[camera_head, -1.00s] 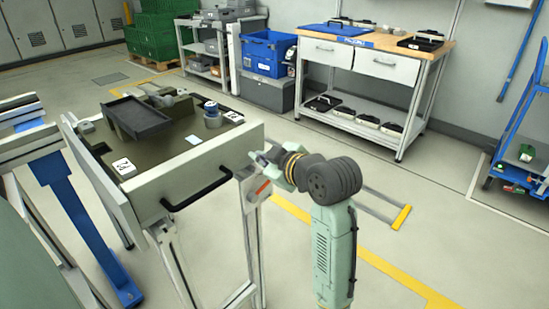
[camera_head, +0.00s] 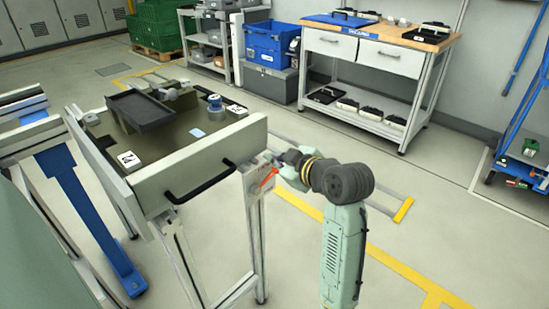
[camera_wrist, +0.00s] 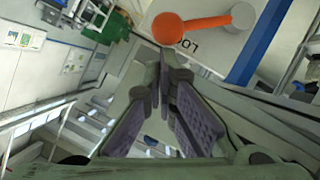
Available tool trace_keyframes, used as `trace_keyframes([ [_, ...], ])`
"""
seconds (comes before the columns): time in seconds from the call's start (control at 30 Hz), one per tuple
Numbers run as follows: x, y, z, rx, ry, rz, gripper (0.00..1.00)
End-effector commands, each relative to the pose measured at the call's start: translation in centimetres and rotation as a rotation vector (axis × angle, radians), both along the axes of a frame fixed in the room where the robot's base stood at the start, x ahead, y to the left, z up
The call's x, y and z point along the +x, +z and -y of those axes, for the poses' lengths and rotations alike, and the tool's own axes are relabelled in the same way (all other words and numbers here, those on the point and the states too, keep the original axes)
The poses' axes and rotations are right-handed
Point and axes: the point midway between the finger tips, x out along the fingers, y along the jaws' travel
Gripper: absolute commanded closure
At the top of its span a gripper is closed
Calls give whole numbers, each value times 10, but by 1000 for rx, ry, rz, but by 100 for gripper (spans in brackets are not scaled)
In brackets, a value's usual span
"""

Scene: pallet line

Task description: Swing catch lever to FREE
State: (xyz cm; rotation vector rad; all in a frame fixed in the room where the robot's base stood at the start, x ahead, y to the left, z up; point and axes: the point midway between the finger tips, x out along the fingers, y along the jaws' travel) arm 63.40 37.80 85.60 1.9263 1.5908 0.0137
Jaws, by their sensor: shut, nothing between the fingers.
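The catch lever (camera_head: 268,177) is orange-red and sits on a pale plate at the right front corner of the drawer station. In the wrist view its round orange knob (camera_wrist: 168,28) is at the top, with the arm running right to a grey pivot. Part of a label, reading "LO", shows beside it. My gripper (camera_head: 284,167) is just right of the lever in the head view. In the wrist view my gripper (camera_wrist: 162,62) has its fingers together and empty, with the tips below the knob in the picture. I cannot tell whether they touch it.
The open drawer (camera_head: 200,160) with a black handle (camera_head: 200,186) holds a dark tray (camera_head: 141,110) and small parts. A wood-topped workbench (camera_head: 438,36) stands at the back right, and a blue trolley (camera_head: 520,130) at the far right. The floor between is mostly clear.

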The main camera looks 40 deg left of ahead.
Motion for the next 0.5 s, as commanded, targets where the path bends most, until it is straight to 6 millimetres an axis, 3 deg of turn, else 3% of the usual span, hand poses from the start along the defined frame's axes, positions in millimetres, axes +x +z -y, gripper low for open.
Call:
trace_keyframes([
  [0.5,10,-4,1,7,0,-103,100],
])
